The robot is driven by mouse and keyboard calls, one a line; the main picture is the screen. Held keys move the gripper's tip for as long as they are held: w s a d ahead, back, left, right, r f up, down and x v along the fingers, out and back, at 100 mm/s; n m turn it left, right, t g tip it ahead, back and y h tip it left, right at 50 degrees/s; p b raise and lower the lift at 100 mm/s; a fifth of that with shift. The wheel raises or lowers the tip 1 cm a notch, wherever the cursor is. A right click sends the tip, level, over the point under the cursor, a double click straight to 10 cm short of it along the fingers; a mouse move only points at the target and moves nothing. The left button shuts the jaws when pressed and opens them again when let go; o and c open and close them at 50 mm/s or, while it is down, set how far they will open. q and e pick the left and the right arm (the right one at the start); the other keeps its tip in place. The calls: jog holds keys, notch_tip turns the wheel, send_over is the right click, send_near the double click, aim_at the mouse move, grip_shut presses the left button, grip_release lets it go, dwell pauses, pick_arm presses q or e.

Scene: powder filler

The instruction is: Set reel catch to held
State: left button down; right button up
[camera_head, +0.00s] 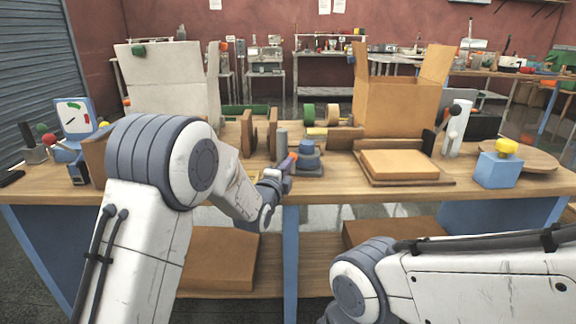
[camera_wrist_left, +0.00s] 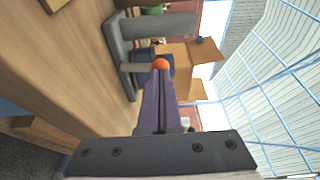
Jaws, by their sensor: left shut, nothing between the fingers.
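A grey fixture with an upright cylinder (camera_head: 282,142) stands near the front middle of the table; I take it to be the reel catch. In the left wrist view its grey cylinder (camera_wrist_left: 165,26) and a thin rod show, with an orange ball knob (camera_wrist_left: 160,64) at the rod's end. My left gripper (camera_head: 287,163) is shut and empty. Its purple fingers (camera_wrist_left: 160,80) point at the knob, with the tips at or just short of it; I cannot tell if they touch. The catch's setting is not clear. My right gripper is outside the view.
A blue stepped block (camera_head: 309,155) stands just right of the cylinder. Brown upright boards (camera_head: 248,132) stand to its left. Further right are a brown slab on a tray (camera_head: 400,163), a blue box with a yellow knob (camera_head: 498,170) and an open carton (camera_head: 395,105).

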pick_arm(q)
jog(key=shift+w, duration=0.2)
jog(key=p, duration=0.1)
jog(key=r+p, duration=0.1)
jog(key=p, duration=0.1)
jog(key=shift+w+r+g, duration=0.1)
jog(key=shift+w+g, duration=0.15)
jog(key=shift+g, duration=0.15)
jog(key=shift+w+r, duration=0.1)
jog(key=shift+w, duration=0.1)
jog(key=shift+w+d, duration=0.1)
jog(key=shift+w, duration=0.25)
jog(key=shift+s, duration=0.1)
